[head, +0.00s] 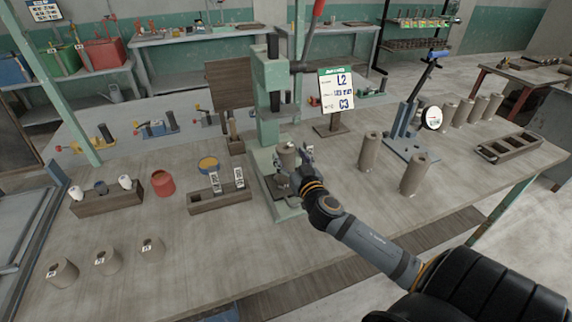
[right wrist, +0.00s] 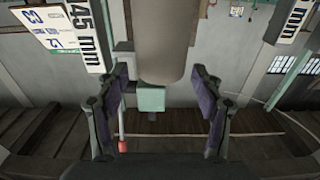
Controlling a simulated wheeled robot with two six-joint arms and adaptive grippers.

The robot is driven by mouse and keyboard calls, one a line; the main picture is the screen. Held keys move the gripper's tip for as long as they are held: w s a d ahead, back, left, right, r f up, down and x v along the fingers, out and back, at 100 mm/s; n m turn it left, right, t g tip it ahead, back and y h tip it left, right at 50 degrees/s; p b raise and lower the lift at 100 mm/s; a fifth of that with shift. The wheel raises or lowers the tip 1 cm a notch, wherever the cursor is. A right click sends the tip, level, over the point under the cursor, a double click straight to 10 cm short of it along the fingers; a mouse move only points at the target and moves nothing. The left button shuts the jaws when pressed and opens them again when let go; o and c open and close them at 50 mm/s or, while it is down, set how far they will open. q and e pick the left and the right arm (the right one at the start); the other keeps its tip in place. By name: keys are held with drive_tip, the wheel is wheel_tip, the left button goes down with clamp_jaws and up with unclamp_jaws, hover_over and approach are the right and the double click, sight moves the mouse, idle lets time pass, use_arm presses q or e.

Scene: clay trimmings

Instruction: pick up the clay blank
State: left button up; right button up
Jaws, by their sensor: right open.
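A grey-brown clay blank (head: 287,155), a short cylinder, stands upright at the green press (head: 270,110). In the right wrist view a large cylinder of the same colour (right wrist: 159,40) fills the top middle, with its end between and just beyond my fingertips. My right gripper (head: 296,163) is at the blank, partly covering its lower part and the press base. In the right wrist view its two fingers (right wrist: 160,85) stand apart, one on each side of the cylinder, with gaps visible. My left gripper is out of view.
Two hollow clay cylinders (head: 368,151) (head: 415,175) stand right of the press. A sign (head: 338,92) stands behind it. A wooden holder with labelled cards (head: 220,200) is close on the left. The front middle of the table is clear.

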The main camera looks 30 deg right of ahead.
sight(285, 150)
drive_tip(key=p+x, duration=0.1)
drive_tip(key=x, duration=0.3)
drive_tip(key=shift+w+a+f, duration=0.1)
drive_tip(key=shift+f, duration=0.15)
drive_tip(key=shift+s, duration=0.2)
drive_tip(key=shift+c, duration=0.5)
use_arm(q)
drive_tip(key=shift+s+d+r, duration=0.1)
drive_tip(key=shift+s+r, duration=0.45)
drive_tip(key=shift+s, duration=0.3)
use_arm(e)
clamp_jaws()
